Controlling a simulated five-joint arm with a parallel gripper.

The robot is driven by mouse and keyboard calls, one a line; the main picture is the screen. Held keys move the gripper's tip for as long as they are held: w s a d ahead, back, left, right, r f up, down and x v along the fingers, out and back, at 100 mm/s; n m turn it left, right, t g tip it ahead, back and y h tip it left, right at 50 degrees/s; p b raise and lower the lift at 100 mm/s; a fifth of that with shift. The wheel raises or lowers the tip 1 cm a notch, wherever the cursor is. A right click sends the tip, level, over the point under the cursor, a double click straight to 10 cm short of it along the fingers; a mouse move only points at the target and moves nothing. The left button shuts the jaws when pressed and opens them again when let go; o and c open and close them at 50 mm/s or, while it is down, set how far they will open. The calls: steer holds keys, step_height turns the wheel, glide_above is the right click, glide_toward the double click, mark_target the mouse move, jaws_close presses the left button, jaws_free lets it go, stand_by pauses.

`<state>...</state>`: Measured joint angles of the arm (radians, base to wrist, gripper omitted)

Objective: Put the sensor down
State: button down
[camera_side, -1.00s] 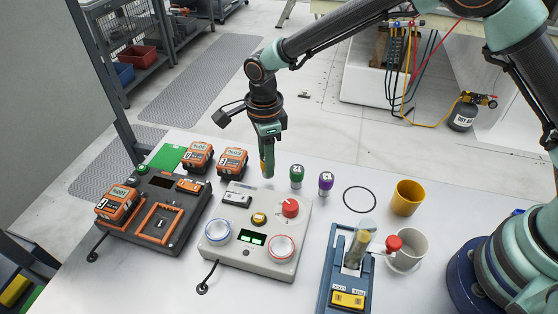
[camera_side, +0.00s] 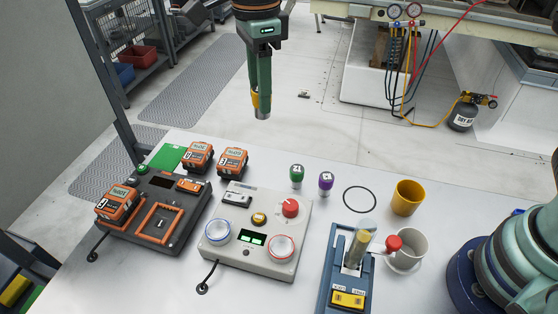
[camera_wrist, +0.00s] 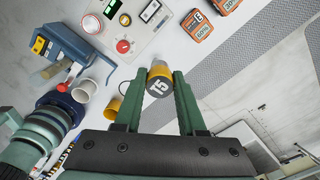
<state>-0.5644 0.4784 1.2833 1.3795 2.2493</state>
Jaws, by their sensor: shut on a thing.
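My gripper (camera_side: 261,92) is high in the side view, seen against the floor beyond the table, and points down. It is shut on a small sensor (camera_side: 263,111) with a metallic lower end and a yellow part. In the wrist view the sensor (camera_wrist: 158,86) sits between the fingertips, its dark round cap facing the camera with a number that looks like 15. A green-topped sensor (camera_side: 297,173) and a purple-topped one (camera_side: 326,181) stand upright on the table (camera_side: 215,173), apart from my gripper.
A grey panel (camera_side: 228,268) with dials and a red knob lies mid-table, left of a blue fixture (camera_side: 334,268). A dark station (camera_side: 185,226) and orange modules (camera_side: 233,160) are at the left. A black ring (camera_side: 359,187), yellow cup (camera_side: 407,197) and white cup (camera_side: 411,242) are right.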

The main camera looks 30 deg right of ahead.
steer(key=s+a+r+n, duration=0.2)
steer(key=s+a, duration=0.1)
steer(key=s, duration=0.5)
steer(key=s+a+r+n, duration=0.2)
steer(key=s, duration=0.6)
step_height(320, 180, down, 20)
steer(key=shift+a+r, duration=0.15)
steer(key=shift+f, duration=0.35)
steer(key=c, duration=0.5)
jaws_free()
steer(key=shift+r, duration=0.1)
